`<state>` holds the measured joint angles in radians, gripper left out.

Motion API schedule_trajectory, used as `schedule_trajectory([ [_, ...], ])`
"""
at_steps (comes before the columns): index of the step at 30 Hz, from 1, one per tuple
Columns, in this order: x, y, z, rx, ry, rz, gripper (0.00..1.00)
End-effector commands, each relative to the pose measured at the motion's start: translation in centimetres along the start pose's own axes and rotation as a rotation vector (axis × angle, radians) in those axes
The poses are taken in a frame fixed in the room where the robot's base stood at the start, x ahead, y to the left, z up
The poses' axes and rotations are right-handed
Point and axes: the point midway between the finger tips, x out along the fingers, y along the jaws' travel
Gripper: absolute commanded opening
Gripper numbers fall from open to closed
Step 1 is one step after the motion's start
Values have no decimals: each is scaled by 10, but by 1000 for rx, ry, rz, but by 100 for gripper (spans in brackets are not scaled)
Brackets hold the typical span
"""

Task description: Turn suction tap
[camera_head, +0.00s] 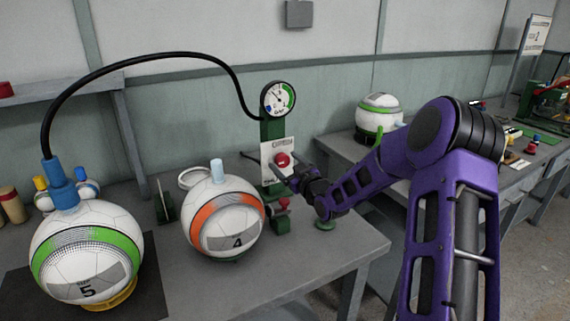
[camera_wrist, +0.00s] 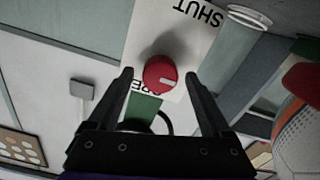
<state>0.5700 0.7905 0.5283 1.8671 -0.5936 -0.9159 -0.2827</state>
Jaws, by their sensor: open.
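The red tap knob (camera_head: 283,159) sits on a white plate (camera_head: 268,152) on the green post under a round gauge (camera_head: 278,100). In the wrist view the red knob (camera_wrist: 160,73) has a short white mark on its face, toward the lower right. The plate (camera_wrist: 150,25) there reads SHUT upside down at the top; another word below the knob is partly hidden. My gripper (camera_wrist: 158,78) is open, with one finger on each side of the knob. Visible gaps show in the picture; contact cannot be told. In the head view my gripper (camera_head: 288,176) is at the plate.
A black hose (camera_head: 150,58) runs from the gauge to a blue coupling (camera_head: 62,188) on the green-banded ball (camera_head: 87,255). The orange-banded ball (camera_head: 226,219) stands just left of my gripper. A small red-topped green fitting (camera_head: 282,215) is below it.

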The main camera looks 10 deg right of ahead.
Motion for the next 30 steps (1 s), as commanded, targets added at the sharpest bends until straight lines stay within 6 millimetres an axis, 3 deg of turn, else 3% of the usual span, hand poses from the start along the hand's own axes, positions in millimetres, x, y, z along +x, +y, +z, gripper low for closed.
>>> schedule_trajectory([
  [10, 5, 0, 0, 0, 0, 0, 83],
  [24, 5, 0, 0, 0, 0, 0, 0],
  [30, 5, 0, 0, 10, 0, 1, 0],
])
